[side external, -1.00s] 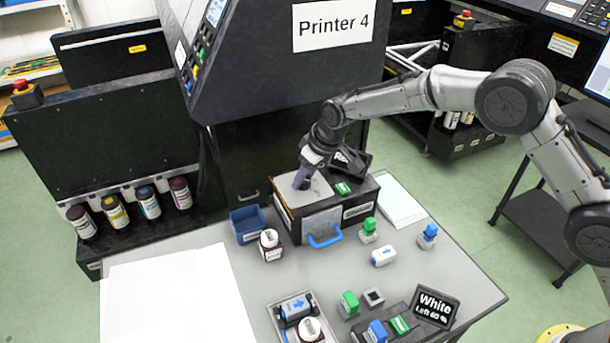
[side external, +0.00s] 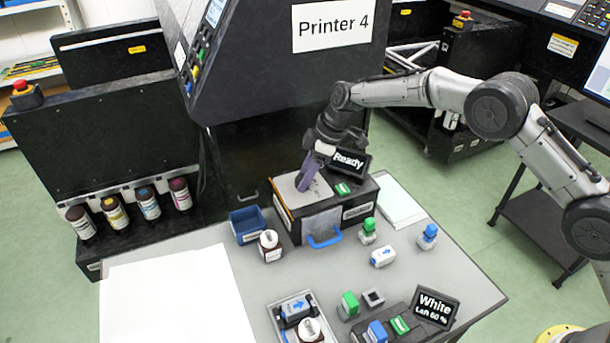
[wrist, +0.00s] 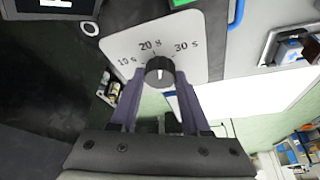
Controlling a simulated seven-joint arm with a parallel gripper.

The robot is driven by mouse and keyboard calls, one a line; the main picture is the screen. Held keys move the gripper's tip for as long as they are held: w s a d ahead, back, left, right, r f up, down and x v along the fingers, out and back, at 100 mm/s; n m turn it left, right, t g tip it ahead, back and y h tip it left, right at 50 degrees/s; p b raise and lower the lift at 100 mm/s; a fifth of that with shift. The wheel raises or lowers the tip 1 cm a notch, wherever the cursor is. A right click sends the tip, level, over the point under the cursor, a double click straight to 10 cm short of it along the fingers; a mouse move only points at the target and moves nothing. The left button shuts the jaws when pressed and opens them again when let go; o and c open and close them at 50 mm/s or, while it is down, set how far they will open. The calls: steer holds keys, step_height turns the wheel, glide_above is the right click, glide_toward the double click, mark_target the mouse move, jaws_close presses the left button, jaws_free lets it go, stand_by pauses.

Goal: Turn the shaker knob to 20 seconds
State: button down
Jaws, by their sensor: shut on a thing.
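The shaker (side external: 352,211) is a black box with a pale top plate, standing on the grey table in the side view. Its small display reads "Ready" (side external: 348,162). In the wrist view the dial plate (wrist: 188,28) carries the marks 10 s, 20 s (wrist: 150,44) and 30 s. The round black knob (wrist: 159,70) sits just below the 20 s mark there. A short white mark shows on the knob, but its exact setting is hard to tell. My gripper (wrist: 160,80) is shut on the knob, with a purple finger at each side; the fingers hide the knob in the side view.
A green button (side external: 342,188) lies beside the display. A blue handle (side external: 324,239) is on the shaker's front. A blue bin (side external: 248,224) and a bottle (side external: 270,245) stand to the left. Several stamp-like blocks and a "White" display (side external: 436,307) are at the front right.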

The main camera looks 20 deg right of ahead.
steer(key=shift+n+g, duration=0.7)
steer(key=shift+n, duration=1.2)
steer(key=shift+c, duration=1.9)
jaws_free()
steer(key=shift+w, duration=0.1)
steer(key=v, duration=1.4)
steer(key=shift+d, duration=0.2)
steer(key=shift+f, duration=0.15)
